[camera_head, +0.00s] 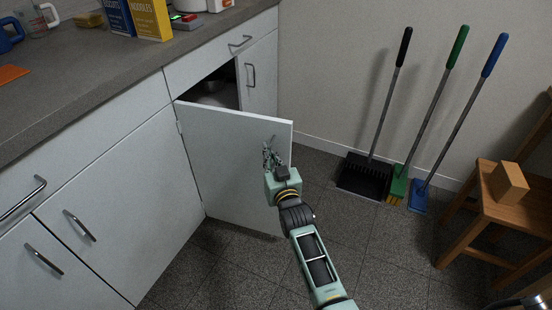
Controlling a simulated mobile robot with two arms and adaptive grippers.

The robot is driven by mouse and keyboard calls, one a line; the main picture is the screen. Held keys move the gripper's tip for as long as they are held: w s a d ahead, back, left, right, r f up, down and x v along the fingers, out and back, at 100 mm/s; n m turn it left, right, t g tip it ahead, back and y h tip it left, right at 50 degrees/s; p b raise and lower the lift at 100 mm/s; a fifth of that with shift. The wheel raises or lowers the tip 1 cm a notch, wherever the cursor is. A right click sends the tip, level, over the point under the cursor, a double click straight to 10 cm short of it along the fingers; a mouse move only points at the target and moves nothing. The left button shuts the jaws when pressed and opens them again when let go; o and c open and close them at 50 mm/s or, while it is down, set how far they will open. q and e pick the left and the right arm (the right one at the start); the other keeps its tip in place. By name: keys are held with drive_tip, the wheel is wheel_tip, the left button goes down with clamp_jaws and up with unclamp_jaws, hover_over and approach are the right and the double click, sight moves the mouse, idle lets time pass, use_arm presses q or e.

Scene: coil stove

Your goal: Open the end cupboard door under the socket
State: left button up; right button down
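A white cupboard door (222,150) stands swung out from the counter front, hinged at its left edge. Above and behind it the dark cupboard opening (222,92) shows, with a rounded vessel (209,87) inside. My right gripper (270,151) is at the upper free-edge side of this door, in front of its outer face. Its fingers overlap the place where a handle could be, so I cannot tell whether they are closed on one. Another narrow white door (262,82) with a vertical handle (250,75) is to the right of the opening. No socket shows. My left gripper is out of view.
A black dustpan (364,178), a green brush (398,184) and a blue brush (419,195) lean on the wall at right. A wooden stool (510,215) with a wooden block (508,182) stands further right. Dark tiled floor (240,270) is clear in front of the door.

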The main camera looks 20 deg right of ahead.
drive_tip(key=shift+d, duration=0.25)
drive_tip(key=c, duration=1.9)
unclamp_jaws()
drive_tip(key=shift+s, duration=0.1)
drive_tip(key=shift+a, duration=0.1)
drive_tip(key=s, duration=1.2)
